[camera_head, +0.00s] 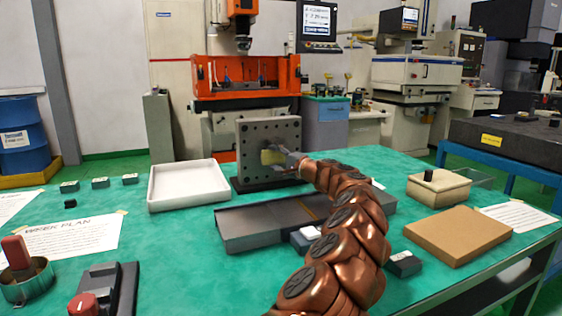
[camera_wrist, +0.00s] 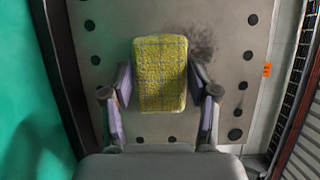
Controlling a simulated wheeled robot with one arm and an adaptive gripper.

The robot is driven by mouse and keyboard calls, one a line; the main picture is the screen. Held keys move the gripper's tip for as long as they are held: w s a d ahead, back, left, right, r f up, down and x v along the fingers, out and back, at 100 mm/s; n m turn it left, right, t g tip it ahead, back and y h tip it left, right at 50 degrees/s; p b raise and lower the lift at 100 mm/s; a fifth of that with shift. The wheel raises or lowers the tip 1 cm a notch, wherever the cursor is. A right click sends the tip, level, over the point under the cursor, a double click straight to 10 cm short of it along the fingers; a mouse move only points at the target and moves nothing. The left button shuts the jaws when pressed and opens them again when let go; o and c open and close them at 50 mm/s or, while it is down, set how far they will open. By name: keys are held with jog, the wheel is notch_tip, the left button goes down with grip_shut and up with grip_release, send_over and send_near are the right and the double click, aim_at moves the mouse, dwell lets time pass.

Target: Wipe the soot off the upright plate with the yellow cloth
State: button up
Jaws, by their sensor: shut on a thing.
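The upright plate (camera_head: 252,136) is a grey metal square with dark holes, standing on a dark base on the green table. In the wrist view the plate (camera_wrist: 120,28) fills most of the picture. A dark soot smudge (camera_wrist: 200,42) shows on it, just right of the yellow cloth's upper part. The yellow cloth (camera_wrist: 160,75) is a checked pad held between the fingers of my gripper (camera_wrist: 160,95). The cloth (camera_head: 271,157) is in front of the plate's face; whether it touches cannot be told. My gripper (camera_head: 284,160) is shut on it. Any soot behind the cloth is hidden.
A white tray (camera_head: 188,196) stands left of the plate. A long grey tray (camera_head: 248,236) lies in front, partly behind my arm. A brown board (camera_head: 458,236) and a beige box (camera_head: 438,190) are at the right.

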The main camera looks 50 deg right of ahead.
aim_at(286, 147)
jog(key=shift+w+a+b, duration=0.35)
jog(key=shift+w+a, duration=0.05)
jog(key=shift+a, duration=0.4)
jog(key=shift+w+a+b, duration=0.4)
jog(key=shift+w+a, duration=0.05)
jog(key=shift+a, duration=0.3)
jog(key=shift+w+a+b, duration=0.35)
jog(key=shift+w+a, duration=0.05)
jog(key=shift+a, duration=0.4)
jog(key=shift+w+r+p, duration=0.1)
jog(key=shift+r+p, duration=0.95)
jog(key=shift+r, duration=0.3)
jog(key=shift+d, duration=0.1)
jog(key=shift+d, duration=0.1)
jog(key=shift+s+d+p, duration=0.35)
jog(key=shift+s+d, duration=0.15)
jog(key=shift+d, duration=0.3)
jog(key=shift+s+d+p, duration=0.35)
jog(key=shift+s+d, duration=0.15)
jog(key=shift+d, duration=0.25)
jog(key=shift+s+d+p, duration=0.6)
jog(key=shift+d+p, duration=0.15)
jog(key=shift+d, duration=0.35)
jog(key=shift+s+d+p, duration=0.55)
jog(key=shift+d+p, duration=0.15)
jog(key=shift+d, duration=0.45)
jog(key=shift+s+d+p, duration=0.6)
jog(key=shift+d+p, duration=0.15)
jog(key=shift+d, duration=0.35)
jog(key=shift+f, duration=0.1)
